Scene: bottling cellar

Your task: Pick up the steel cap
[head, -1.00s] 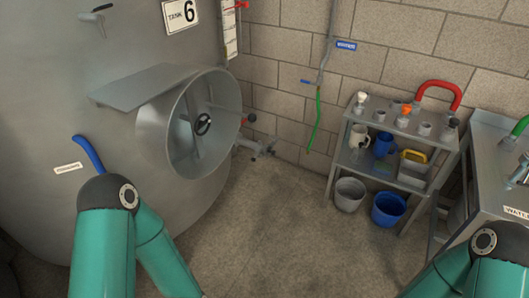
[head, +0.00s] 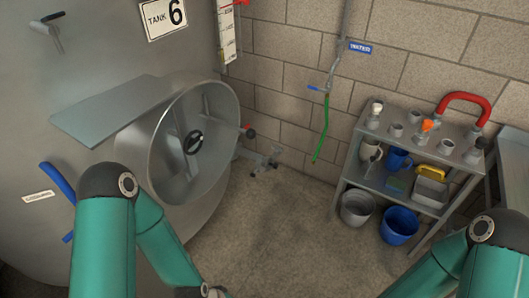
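Several small grey steel fittings stand on the top of the steel shelf rack (head: 405,152) at the right. One short round fitting (head: 396,130) is near the left, and another (head: 446,146) is further right. They are too small to tell which one is the steel cap. My left and right arms come in from the lower left and lower right. Both grippers are outside the picture, so their state is hidden.
A large tank (head: 95,65) with an open round manway (head: 205,140) and handwheel stands at the left. A grey bucket (head: 357,208) and a blue bucket (head: 398,224) sit low in the rack. A steel bench (head: 514,165) is at the right edge. The middle floor is clear.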

